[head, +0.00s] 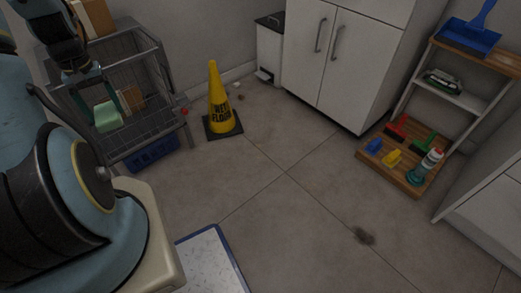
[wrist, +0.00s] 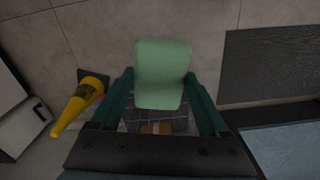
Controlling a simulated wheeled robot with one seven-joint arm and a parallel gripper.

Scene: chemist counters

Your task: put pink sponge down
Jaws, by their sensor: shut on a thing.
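My gripper (head: 104,102) is at the upper left of the head view, at the wire rack (head: 155,62). Its dark green fingers are shut on a pale green sponge (head: 108,116). In the wrist view the sponge (wrist: 162,60) sits between the two fingers of my gripper (wrist: 160,80), and part of the wire rack shows beyond it. I cannot tell whether the sponge touches the rack. No pink sponge shows in either view.
A yellow wet-floor cone (head: 217,105) stands right of the rack. A blue crate (head: 153,155) is low under the rack. A wooden shelf (head: 400,187) with brushes and bottles stands at the right. A brown stain (head: 364,236) marks the otherwise open floor.

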